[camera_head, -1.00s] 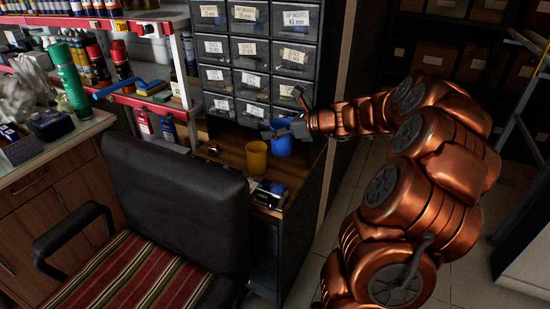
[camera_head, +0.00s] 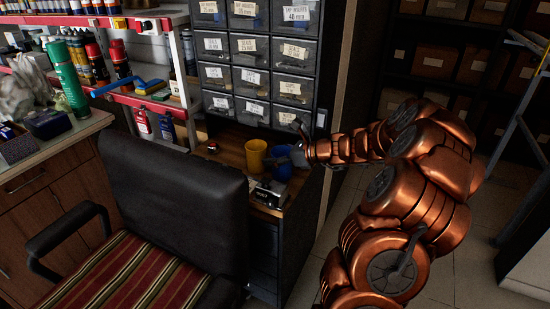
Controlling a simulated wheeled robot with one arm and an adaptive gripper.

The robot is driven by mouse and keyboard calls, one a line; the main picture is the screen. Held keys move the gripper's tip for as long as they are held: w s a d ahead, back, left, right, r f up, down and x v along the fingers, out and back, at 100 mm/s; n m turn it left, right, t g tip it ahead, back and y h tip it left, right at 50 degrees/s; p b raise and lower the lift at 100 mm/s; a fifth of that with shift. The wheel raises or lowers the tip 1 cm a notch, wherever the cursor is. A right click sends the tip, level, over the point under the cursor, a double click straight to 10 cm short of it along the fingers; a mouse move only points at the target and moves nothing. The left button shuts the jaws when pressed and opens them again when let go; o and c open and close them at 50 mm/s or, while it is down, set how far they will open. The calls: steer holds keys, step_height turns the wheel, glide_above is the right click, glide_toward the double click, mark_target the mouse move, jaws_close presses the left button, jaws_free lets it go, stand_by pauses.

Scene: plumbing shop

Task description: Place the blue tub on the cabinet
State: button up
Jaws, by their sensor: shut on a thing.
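The blue tub (camera_head: 281,154) is at the right end of the wooden cabinet top (camera_head: 230,147), just right of the yellow tub (camera_head: 256,154). My gripper (camera_head: 292,158) is at the blue tub's right side, shut on it, and hides part of it. The tub looks upright and at about the height of the cabinet top. I cannot tell whether its base touches the wood.
Black labelled drawers (camera_head: 259,54) rise behind the cabinet top. A small metal device (camera_head: 269,194) lies at its front edge, and a small red-and-black object (camera_head: 213,148) at its left. A black chair (camera_head: 177,209) stands in front. Shelves (camera_head: 480,55) are at the back right.

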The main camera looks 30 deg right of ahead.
stand_by(0.3)
steer(key=o, duration=1)
steer(key=shift+r, duration=0.1)
steer(key=p+v, duration=0.2)
steer(key=v, duration=1)
